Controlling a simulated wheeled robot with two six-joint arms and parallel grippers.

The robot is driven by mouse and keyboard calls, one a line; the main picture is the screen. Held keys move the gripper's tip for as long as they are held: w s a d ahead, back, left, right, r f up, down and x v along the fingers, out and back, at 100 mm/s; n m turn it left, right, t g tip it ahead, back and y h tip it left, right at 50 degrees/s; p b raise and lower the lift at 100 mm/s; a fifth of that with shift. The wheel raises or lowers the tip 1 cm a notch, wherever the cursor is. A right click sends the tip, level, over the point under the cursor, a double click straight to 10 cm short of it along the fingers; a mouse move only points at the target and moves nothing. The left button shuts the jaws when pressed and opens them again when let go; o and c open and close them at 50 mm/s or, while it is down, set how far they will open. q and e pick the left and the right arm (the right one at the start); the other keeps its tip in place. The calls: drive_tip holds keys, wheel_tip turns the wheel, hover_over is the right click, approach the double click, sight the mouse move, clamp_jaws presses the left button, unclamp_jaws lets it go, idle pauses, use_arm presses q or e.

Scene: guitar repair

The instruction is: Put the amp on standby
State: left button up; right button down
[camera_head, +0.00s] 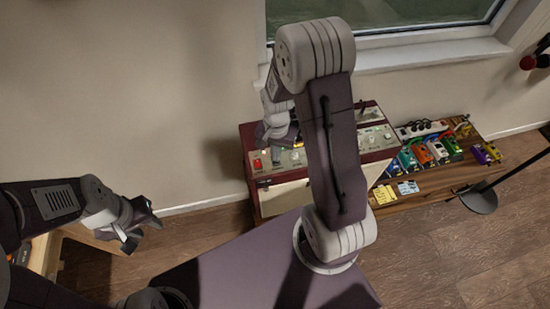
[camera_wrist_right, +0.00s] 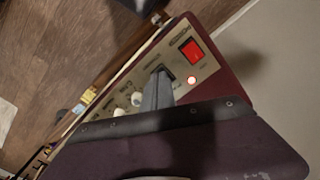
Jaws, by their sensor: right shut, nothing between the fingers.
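The amp (camera_head: 246,143) is a dark red cabinet with a metal control panel, standing against the wall below the window. In the right wrist view its panel (camera_wrist_right: 206,66) carries a lit red rocker switch (camera_wrist_right: 192,50), a glowing red lamp (camera_wrist_right: 191,80) and pale knobs (camera_wrist_right: 136,98). My right gripper (camera_head: 272,138) is over the panel, right of the red switch (camera_head: 257,163). In the wrist view the shut right fingers (camera_wrist_right: 160,80) reach a small black switch (camera_wrist_right: 169,72) and partly cover it; contact is unclear. My left gripper (camera_head: 140,227) is open and empty, left of the amp.
A wooden pedalboard (camera_head: 425,183) with several colored pedals and a power strip (camera_head: 420,130) stands right of the amp. A black stand base (camera_head: 480,199) is on the floor at the right. A wooden piece (camera_head: 45,252) is below my left arm. My right arm hides the amp's middle.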

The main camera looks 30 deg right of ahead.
drive_tip(key=shift+f+b, duration=0.7)
drive_tip(key=shift+f, duration=0.2)
idle(0.6)
wheel_tip(320, 180, up, 7)
drive_tip(key=p, duration=0.6)
idle(0.5)
